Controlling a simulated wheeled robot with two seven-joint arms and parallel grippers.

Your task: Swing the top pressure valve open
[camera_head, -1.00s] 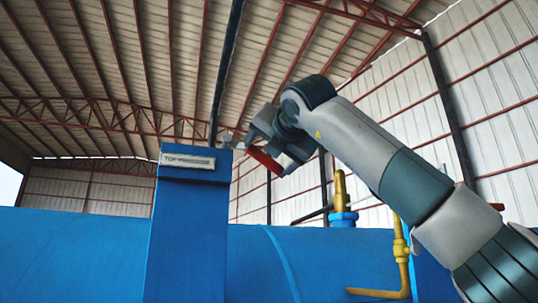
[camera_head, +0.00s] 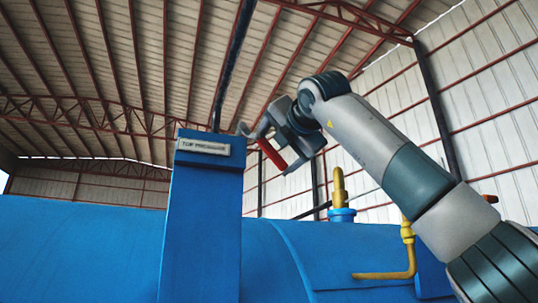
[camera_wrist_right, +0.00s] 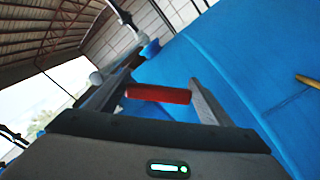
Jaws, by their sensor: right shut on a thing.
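The top pressure valve has a red handle (camera_head: 271,154) that slants down to the right, just right of the blue post with its "TOP PRESSURE" plate (camera_head: 203,147). My right gripper (camera_head: 275,145) is at the handle in the head view. In the right wrist view the red handle (camera_wrist_right: 158,93) lies crosswise between the two fingers of my right gripper (camera_wrist_right: 158,98), which is shut on it. The valve body is mostly hidden behind the gripper. My left gripper is not in view.
The blue autoclave body (camera_head: 80,250) fills the lower part. A yellow fitting on a blue collar (camera_head: 342,215) and a yellow pipe (camera_head: 409,255) stand right of the post, near my right arm.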

